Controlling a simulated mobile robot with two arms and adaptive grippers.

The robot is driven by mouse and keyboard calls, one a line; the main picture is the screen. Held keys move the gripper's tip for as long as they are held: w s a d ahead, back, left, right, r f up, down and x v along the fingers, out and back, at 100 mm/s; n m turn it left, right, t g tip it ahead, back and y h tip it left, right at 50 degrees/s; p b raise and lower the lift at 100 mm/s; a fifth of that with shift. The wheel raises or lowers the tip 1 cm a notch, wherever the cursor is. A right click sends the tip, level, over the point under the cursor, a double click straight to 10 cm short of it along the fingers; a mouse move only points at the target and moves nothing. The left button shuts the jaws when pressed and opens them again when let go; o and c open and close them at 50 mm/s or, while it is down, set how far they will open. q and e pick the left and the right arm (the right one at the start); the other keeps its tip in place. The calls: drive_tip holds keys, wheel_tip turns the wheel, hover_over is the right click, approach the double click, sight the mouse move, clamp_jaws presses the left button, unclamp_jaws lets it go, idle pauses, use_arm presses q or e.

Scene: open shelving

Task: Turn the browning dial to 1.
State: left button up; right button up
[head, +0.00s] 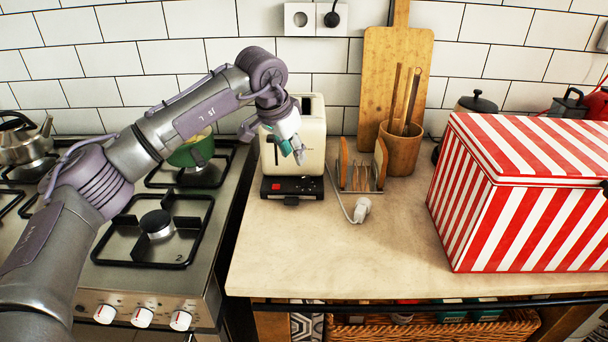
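A cream toaster (310,150) stands on the wooden counter beside the stove, with a black control base (292,188) at its front. A small red spot and pale marks show on that base; I cannot make out the browning dial or its setting. My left gripper (300,153) hangs in front of the toaster's upper front face, pointing down and to the right, above the control base. Its fingertips look close together, but whether they are shut or touch the toaster is unclear. The arm and gripper hide part of the toaster's left side. My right gripper is not in view.
A utensil pot (401,150) and red-striped box (525,200) are further right. A stove (155,255) is left. The front counter is clear.

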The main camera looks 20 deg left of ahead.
sight(304, 178)
use_arm(q)
drive_tip(key=x, duration=1)
drive_tip(key=shift+w+f+p, duration=0.25)
drive_tip(key=shift+f+p, duration=0.05)
drive_tip(key=shift+p, duration=0.05)
clamp_jaws()
